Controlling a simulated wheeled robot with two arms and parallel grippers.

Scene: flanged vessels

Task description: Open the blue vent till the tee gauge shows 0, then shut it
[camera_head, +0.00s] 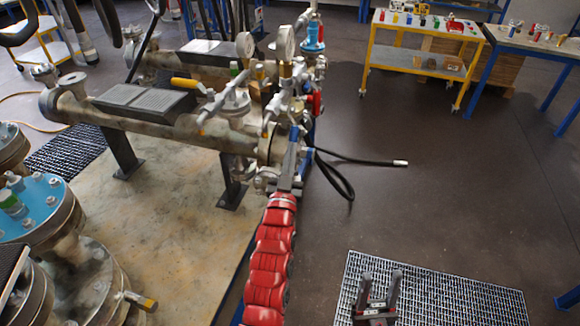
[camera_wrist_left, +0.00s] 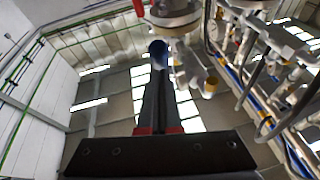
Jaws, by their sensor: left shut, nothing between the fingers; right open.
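A blue part (camera_head: 308,154), which looks like the vent, sits at the near end of the pipe assembly beside a black hose. Two round gauges, one on the right (camera_head: 285,42) and one on the left (camera_head: 245,45), stand above the pipes. I cannot tell which is the tee gauge, and the readings are too small. My right gripper (camera_head: 377,292) is open and empty over a floor grating.
The black hose (camera_head: 350,163) sticks out to the right over clear floor. Red (camera_head: 317,103) and yellow (camera_head: 186,83) handles sit on the pipework nearby. A blue-topped flanged vessel (camera_head: 40,205) stands at left. A yellow cart (camera_head: 420,60) stands at the back right.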

